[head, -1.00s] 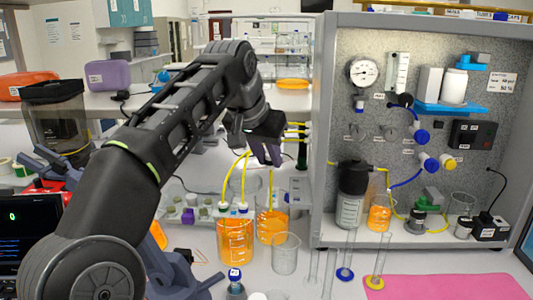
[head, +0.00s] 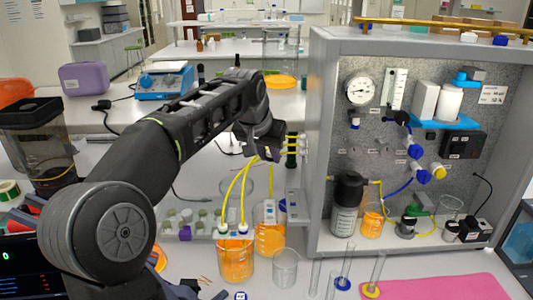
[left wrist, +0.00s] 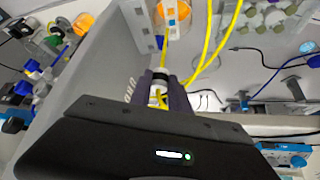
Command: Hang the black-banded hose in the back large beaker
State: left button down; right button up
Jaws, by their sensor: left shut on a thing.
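My left gripper (head: 264,153) is above the back large beaker (head: 270,240), which holds orange liquid. In the left wrist view its fingers (left wrist: 165,92) are shut on the black-banded hose (left wrist: 160,74), at a pale fitting beside the black band. A yellow length runs from there toward the back beaker, which also shows in the left wrist view (left wrist: 180,12). I cannot tell whether the hose's end is inside it. Two other yellow hoses (head: 230,185) arch into the front orange beaker (head: 236,262). My right gripper is not in view.
An empty beaker (head: 286,268) stands right of the front beaker, with tall cylinders (head: 345,265) farther right. A dark post with yellow tubes (head: 292,150) and the grey rig cabinet (head: 320,140) stand close to the gripper's right. A pink mat (head: 440,288) lies front right.

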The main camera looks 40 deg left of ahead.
aim_at(271, 176)
pick_arm(q)
jog(key=shift+a+f, duration=0.1)
jog(key=shift+a, duration=0.05)
jog(key=shift+f, duration=0.1)
jog(key=shift+f+b, duration=2)
jog(key=shift+f, duration=0.65)
jog(key=shift+s, duration=0.1)
